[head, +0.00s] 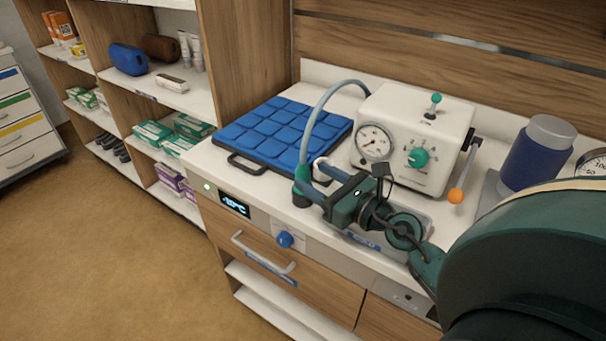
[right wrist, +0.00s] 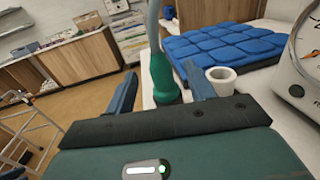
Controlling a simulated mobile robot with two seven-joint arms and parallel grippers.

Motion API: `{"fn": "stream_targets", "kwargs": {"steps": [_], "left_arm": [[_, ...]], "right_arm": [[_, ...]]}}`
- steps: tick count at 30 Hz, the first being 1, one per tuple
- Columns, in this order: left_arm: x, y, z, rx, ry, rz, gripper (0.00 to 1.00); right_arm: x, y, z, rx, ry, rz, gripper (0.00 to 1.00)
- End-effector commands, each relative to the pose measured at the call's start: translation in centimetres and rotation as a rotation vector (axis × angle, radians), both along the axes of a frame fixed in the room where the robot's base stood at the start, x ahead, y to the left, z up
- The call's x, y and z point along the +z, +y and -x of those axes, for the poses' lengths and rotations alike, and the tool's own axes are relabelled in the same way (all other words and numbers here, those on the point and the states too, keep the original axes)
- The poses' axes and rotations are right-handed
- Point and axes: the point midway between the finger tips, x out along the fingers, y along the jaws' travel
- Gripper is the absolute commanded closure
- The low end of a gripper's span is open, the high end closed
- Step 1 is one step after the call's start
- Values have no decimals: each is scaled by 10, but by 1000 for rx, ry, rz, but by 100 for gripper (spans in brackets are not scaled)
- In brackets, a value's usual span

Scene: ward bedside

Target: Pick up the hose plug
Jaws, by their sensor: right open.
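The hose plug (head: 302,194) is a green ribbed piece on the end of a grey hose (head: 318,105). It stands roughly upright near the counter's front edge. In the right wrist view the plug (right wrist: 163,78) shows between my two blue fingers. My right gripper (head: 309,177) is open, with its fingers on either side of the plug. I cannot tell whether either finger touches it. The plug's lower end is partly hidden by the gripper in the head view. My left gripper is not in view.
A white cup-like ring (right wrist: 222,80) stands close beside one finger. A blue quilted pad (head: 275,135) lies behind. A white machine (head: 415,135) with a gauge and teal knob stands to the right, with a blue canister (head: 537,155) beyond. A drawer handle (head: 262,253) projects below.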

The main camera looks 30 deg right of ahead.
Motion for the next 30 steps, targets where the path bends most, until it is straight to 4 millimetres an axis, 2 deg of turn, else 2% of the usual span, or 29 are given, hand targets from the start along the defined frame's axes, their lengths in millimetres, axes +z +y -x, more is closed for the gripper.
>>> {"fn": "stream_targets", "kwargs": {"steps": [7, 16, 25, 30], "left_arm": [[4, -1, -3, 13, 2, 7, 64], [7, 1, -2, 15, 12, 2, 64], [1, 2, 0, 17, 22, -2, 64], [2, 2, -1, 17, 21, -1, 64]], "right_arm": [[0, 5, -17, 1, -1, -2, 46], [-3, 14, -56, 0, -1, -1, 46], [-4, 15, -59, 1, 1, -1, 47], [-4, 15, -59, 1, 1, -1, 61]]}}
